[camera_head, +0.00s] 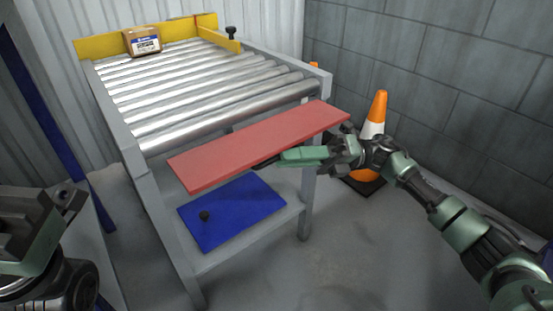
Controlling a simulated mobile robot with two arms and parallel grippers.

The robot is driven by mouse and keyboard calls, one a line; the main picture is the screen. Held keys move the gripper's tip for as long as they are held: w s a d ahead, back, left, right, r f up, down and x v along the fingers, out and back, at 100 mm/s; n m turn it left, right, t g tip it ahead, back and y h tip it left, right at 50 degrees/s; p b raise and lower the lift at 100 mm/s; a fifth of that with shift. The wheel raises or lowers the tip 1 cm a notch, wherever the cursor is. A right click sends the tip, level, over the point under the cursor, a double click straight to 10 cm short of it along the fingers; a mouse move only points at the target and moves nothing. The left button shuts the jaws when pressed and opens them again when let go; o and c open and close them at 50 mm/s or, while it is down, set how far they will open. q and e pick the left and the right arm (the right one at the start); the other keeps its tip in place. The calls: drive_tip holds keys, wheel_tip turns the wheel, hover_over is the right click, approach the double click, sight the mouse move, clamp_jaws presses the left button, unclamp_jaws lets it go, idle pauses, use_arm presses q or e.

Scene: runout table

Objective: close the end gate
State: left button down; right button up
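The end gate is the long red panel (255,143) across the near end of the roller table (135,160). It leans out from the table's end, its broad face turned up, and does not stand upright. My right gripper (272,162) is at the gate's near long edge, right of its middle. Its dark fingertip is partly hidden at or under that edge. I cannot tell whether it touches the gate or how far the fingers are apart. My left gripper (35,235) is at the lower left, away from the gate and cut off by the picture.
A cardboard box (144,41) sits on the rollers at the far end, beside yellow guides (105,46). A blue panel (230,212) with a black knob lies on the shelf below. An orange and white cone (374,115) stands right of the table near the block wall.

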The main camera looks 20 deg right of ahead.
sight(277, 156)
drive_tip(key=shift+b+x, duration=0.3)
drive_tip(key=shift+x, duration=1.4)
clamp_jaws()
